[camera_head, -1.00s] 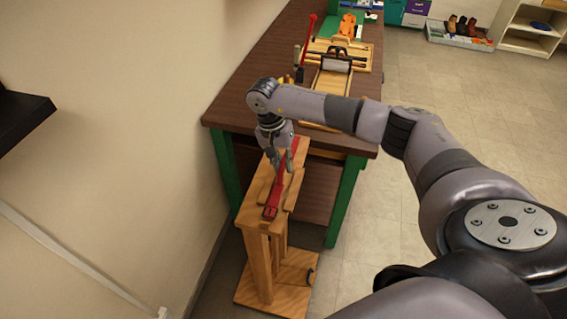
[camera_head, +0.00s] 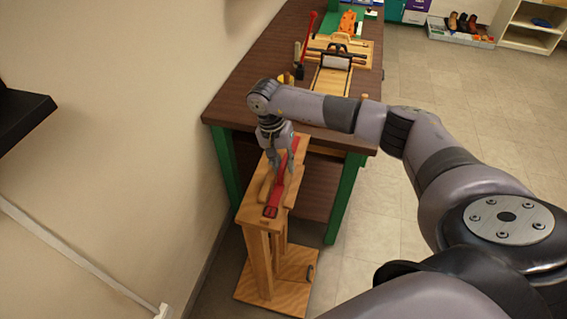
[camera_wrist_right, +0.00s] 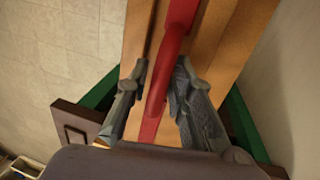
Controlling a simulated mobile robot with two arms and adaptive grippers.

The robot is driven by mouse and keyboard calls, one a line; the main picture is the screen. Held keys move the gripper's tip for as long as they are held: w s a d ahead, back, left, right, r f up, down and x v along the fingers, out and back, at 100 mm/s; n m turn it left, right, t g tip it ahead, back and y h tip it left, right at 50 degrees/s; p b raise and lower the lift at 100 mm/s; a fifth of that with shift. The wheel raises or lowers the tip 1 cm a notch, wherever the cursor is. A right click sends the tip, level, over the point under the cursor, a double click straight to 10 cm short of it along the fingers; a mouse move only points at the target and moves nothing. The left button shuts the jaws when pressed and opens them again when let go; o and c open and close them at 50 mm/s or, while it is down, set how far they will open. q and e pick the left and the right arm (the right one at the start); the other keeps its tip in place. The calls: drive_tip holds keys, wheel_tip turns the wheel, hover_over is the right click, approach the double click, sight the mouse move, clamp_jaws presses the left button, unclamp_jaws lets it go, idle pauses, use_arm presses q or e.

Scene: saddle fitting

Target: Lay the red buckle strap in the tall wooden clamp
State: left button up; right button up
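The tall wooden clamp (camera_head: 257,255) stands upright in front of the bench, on a plywood base. The red buckle strap (camera_head: 271,211) lies lengthwise along the clamp's top, its buckle end toward me; I cannot tell how deep it sits between the jaws. My right gripper (camera_head: 283,170) is over the top of the clamp, fingers pointing down. In the right wrist view the strap (camera_wrist_right: 160,95) runs between the two fingers and bulges upward there. The fingers (camera_wrist_right: 161,80) are apart, with a clear gap on the left side of the strap. My left gripper is out of view.
The dark bench (camera_head: 245,90) with green legs stands right behind the clamp. It carries a wooden frame with a roller (camera_head: 336,62) and a red-handled tool (camera_head: 305,50). A wall is close on the left. The floor to the right is free.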

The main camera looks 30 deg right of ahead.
wheel_tip(320, 180, up, 12)
drive_tip(key=w+a+b, duration=0.1)
drive_tip(key=b, duration=0.2)
drive_tip(key=shift+w+a+f, duration=0.15)
drive_tip(key=shift+w+a, duration=0.1)
drive_tip(key=shift+w, duration=0.15)
